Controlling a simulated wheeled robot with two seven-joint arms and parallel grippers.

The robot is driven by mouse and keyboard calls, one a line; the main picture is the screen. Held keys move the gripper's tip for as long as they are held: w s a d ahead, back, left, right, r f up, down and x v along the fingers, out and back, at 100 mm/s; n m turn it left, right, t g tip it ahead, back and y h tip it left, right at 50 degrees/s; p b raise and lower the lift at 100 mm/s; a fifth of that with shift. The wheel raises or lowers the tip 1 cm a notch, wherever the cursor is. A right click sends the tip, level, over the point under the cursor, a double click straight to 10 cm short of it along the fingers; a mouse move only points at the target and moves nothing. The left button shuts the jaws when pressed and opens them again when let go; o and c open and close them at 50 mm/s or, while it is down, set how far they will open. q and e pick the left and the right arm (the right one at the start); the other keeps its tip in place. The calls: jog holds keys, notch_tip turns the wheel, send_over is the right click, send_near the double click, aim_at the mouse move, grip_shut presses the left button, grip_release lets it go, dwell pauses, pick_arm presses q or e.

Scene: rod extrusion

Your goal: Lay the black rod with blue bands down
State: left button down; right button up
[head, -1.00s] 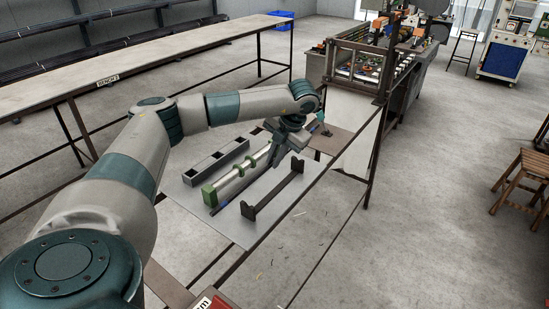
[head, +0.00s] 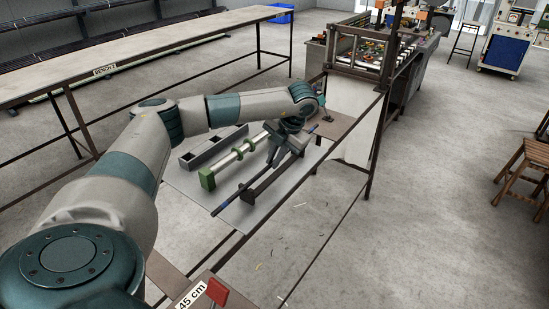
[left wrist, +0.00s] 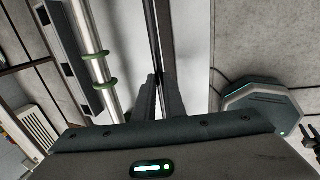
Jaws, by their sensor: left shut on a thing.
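My left gripper (head: 284,152) is shut on the black rod with blue bands (head: 232,199). The rod slants from lower left to upper right, with blue near its ends. It lies close along the black two-ended rest (head: 249,195), near its left side in the head view; I cannot tell whether they touch. In the left wrist view the rod (left wrist: 150,35) runs between my fingers, beside the dark bar of the rest (left wrist: 165,35). My fingers hide the middle of the rod.
A silver rod with green rings and a green end block (head: 207,178) lies left of the black rod. A grey slotted block (head: 205,152) is beyond it. All are on a light board (head: 190,190). A long bench (head: 130,62) stands at left, a machine (head: 365,50) behind.

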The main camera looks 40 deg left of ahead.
pick_arm(q)
jog(key=shift+f, duration=0.1)
pick_arm(e)
jog(key=shift+a+f, duration=0.1)
jog(key=shift+a, duration=0.3)
jog(key=shift+f, duration=0.1)
jog(key=shift+d, duration=0.15)
pick_arm(q)
jog(key=c, duration=1.7)
grip_release()
jog(key=shift+c, duration=0.2)
pick_arm(e)
jog(key=shift+d, duration=0.2)
